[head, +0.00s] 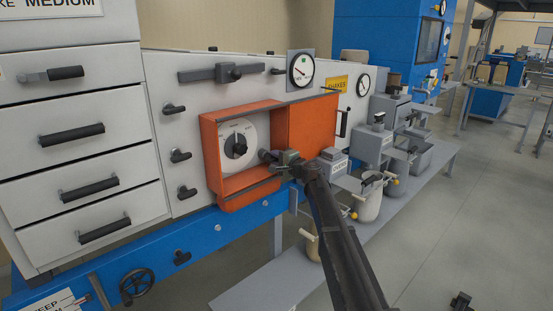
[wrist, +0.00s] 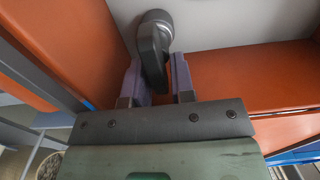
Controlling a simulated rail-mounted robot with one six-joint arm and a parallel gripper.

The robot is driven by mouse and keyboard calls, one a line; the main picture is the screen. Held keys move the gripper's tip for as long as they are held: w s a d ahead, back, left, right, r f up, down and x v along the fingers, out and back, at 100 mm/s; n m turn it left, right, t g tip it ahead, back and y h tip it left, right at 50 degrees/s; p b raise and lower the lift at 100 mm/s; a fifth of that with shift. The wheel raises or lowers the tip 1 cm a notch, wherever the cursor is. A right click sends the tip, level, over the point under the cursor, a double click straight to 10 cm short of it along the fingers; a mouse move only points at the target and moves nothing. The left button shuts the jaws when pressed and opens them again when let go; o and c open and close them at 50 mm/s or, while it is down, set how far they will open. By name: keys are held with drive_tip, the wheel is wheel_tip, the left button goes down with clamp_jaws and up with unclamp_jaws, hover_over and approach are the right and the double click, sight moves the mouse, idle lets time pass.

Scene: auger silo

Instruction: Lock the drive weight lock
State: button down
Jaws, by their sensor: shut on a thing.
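My gripper (head: 266,156) is at the right part of the open orange housing in the head view. In the wrist view its two fingers (wrist: 155,80) stand on either side of a dark handle (wrist: 152,50) and are shut on it. The handle sits on a round grey base against a pale panel inside orange walls. In the head view my gripper covers this handle. To its left, a round white dial with a black knob (head: 236,145) sits in the housing, apart from my gripper. No label naming the drive weight lock is readable.
A grey sliding bolt (head: 225,73) and a gauge (head: 301,70) are above. A blue beam (head: 225,228) runs below.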

idle(0.4)
drive_tip(key=c, duration=1.2)
unclamp_jaws()
drive_tip(key=shift+o, duration=0.2)
drive_tip(key=v, duration=1.1)
